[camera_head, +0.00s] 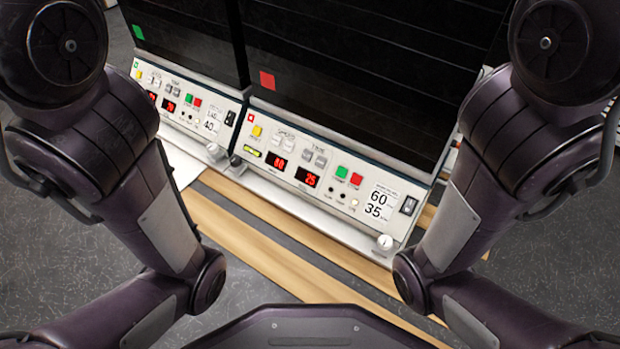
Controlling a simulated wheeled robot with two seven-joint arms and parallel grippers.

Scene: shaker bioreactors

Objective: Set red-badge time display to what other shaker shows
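The red-badge shaker stands at the centre right, with a red square badge (267,80) on its dark front. On its white control panel, the speed display (276,160) seems to read 80. Its time display (307,177) seems to read 25. Two grey time buttons (314,157) sit above that display. The other shaker, with a green badge (138,32), stands to the left. Its time display (168,104) is lit red, but too small to read surely. Both of my arms show at the sides, but neither gripper is in view.
A knob (385,242) sits on the front ledge. Wooden strips (262,248) lie in front.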

